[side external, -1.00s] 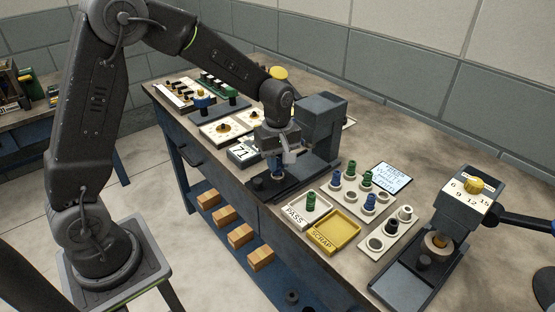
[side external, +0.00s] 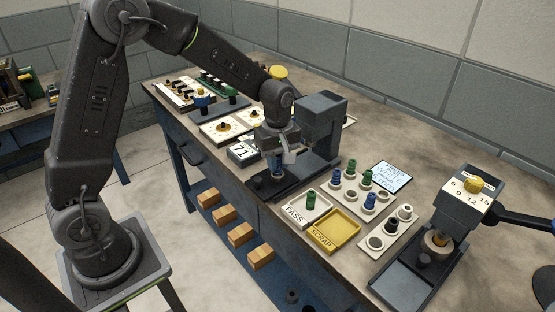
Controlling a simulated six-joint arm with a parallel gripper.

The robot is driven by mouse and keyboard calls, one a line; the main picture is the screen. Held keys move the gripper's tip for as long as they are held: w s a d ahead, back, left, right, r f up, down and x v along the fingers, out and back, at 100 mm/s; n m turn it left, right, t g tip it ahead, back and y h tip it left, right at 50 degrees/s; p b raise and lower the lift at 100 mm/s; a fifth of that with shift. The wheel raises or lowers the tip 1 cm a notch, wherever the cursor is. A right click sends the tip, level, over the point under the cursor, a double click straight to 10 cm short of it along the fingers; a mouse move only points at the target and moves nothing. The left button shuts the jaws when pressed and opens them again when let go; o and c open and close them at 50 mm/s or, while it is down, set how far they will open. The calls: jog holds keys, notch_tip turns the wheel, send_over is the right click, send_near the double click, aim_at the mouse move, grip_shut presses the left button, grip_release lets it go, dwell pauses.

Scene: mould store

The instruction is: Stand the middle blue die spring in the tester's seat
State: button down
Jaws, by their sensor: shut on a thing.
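My gripper (side external: 277,154) points down in front of the grey tester (side external: 322,120), low over its dark base plate (side external: 294,185). It is shut on a blue die spring (side external: 276,167), of which only a little shows below the fingers. The spring looks upright. The seat is hidden under the gripper and spring, and I cannot tell whether the spring touches it. A spring rack (side external: 349,205) to the right holds blue (side external: 336,179) and green (side external: 351,168) springs, with another blue one (side external: 370,202) nearer the front.
The PASS tray (side external: 296,215) holds a green spring (side external: 311,201). The yellow SCRAP tray (side external: 335,232) beside it is empty. A second grey device with a yellow knob (side external: 473,184) stands at the right. A display reading 71 (side external: 243,151) is left of my gripper.

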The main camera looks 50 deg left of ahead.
jog(key=shift+f, duration=0.75)
dwell(0.7)
jog(key=c, duration=0.5)
grip_release()
jog(key=shift+r, duration=0.1)
jog(key=shift+r, duration=3.65)
jog(key=s+d+r+m+t, duration=0.1)
jog(key=s+r+m+t, duration=0.1)
jog(key=s+m, duration=0.3)
jog(key=s+d+r+m+t, duration=0.1)
jog(key=s+r+m, duration=0.3)
jog(key=s, duration=0.5)
jog(key=s+d+r+m+t, duration=0.1)
jog(key=s+r+m+t, duration=0.1)
jog(key=s+r+m, duration=0.2)
jog(key=shift+s+m+t, duration=0.3)
jog(key=shift+s+m, duration=0.7)
jog(key=shift+s, duration=0.6)
